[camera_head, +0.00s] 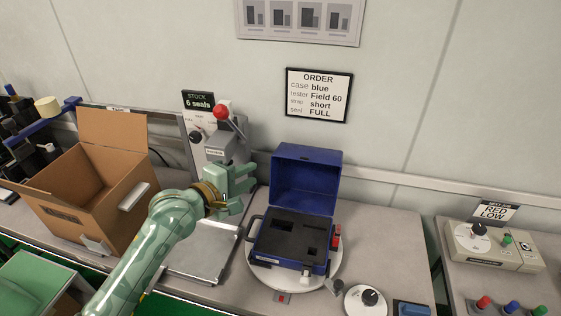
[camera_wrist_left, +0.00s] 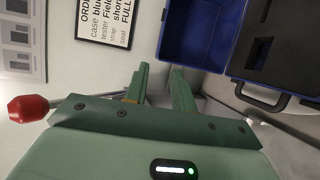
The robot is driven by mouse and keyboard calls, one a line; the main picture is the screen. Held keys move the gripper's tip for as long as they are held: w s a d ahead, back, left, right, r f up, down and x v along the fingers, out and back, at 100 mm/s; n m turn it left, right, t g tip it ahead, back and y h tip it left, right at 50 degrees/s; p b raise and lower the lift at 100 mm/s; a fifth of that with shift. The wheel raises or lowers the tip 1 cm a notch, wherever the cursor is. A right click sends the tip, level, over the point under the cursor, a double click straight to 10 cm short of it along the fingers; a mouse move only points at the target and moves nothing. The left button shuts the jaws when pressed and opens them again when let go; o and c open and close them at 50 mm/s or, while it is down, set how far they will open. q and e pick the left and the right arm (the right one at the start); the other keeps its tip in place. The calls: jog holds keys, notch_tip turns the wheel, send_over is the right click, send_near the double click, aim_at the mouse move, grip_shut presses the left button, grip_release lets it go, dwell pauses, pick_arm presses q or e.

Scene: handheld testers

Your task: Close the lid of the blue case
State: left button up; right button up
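The blue case (camera_head: 264,236) stands open on a round white turntable (camera_head: 262,277). Its blue lid (camera_head: 305,182) stands upright at the back, and black foam with dark cut-outs fills the base. In the left wrist view the lid's inside (camera_wrist_left: 196,35) and the foam base (camera_wrist_left: 288,42) show at the top right, with the dark handle (camera_wrist_left: 270,104) below. My left gripper (camera_head: 246,187) is left of the lid, apart from it. Its two green fingers (camera_wrist_left: 161,88) are apart with nothing between them. My right gripper is not in view.
An open cardboard box (camera_head: 95,190) stands at the left. A grey machine with a red knob (camera_head: 221,112) is behind my left gripper. A white dial (camera_head: 366,299) sits right of the turntable. A tester (camera_head: 495,246) is on the right-hand table.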

pick_arm(q)
jog(key=b+x, duration=0.6)
jog(key=x, duration=0.7)
jog(key=shift+w+f, duration=0.15)
jog(key=shift+w, duration=0.05)
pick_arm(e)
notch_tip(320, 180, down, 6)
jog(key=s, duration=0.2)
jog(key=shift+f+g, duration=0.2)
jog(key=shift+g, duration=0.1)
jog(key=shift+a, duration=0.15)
pick_arm(q)
grip_shut()
